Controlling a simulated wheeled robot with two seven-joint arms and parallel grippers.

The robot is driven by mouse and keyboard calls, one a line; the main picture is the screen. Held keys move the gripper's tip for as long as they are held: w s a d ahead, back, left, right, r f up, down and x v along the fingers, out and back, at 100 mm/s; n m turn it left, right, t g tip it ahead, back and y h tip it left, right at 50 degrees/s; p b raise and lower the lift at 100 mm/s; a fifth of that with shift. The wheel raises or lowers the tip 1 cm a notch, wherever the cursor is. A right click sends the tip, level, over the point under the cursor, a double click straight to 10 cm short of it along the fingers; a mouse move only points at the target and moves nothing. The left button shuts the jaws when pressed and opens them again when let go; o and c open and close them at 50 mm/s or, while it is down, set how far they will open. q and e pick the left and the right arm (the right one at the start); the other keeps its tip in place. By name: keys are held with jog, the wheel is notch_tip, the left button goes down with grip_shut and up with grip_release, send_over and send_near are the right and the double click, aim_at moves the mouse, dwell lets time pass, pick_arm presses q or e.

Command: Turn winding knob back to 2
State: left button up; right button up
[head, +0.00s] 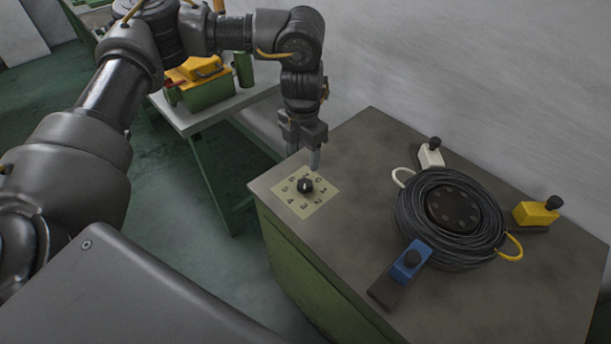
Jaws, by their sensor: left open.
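The winding knob (305,186) is a small black round knob in the middle of a pale yellow square plate (319,204) with numbers around it. The plate lies on the near left corner of the cabinet top. Which number the knob points to is too small to tell. My left gripper (314,161) hangs pointing down just behind the knob, by the plate's far edge. It is open, empty and apart from the knob. My right gripper is not in view.
A coil of black cable (428,222) on a dark hub stands on the cabinet top (372,142), with white (431,156), yellow (535,213) and blue (411,260) clamps around it. A green-legged table (209,118) with a yellow and green box (203,88) stands behind left. A grey wall is behind the cabinet.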

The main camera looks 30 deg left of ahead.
aim_at(305, 183)
pick_arm(q)
jog(key=f, duration=0.3)
jog(key=shift+w+d+f, duration=0.1)
jog(key=shift+w+d, duration=0.05)
jog(key=shift+d, duration=0.1)
notch_tip(305, 183, down, 6)
jog(key=shift+a+r, duration=0.15)
jog(key=shift+f, duration=0.35)
jog(key=shift+w+f, duration=0.1)
jog(key=shift+f, duration=0.25)
jog(key=shift+p, duration=0.3)
jog(key=c, duration=1)
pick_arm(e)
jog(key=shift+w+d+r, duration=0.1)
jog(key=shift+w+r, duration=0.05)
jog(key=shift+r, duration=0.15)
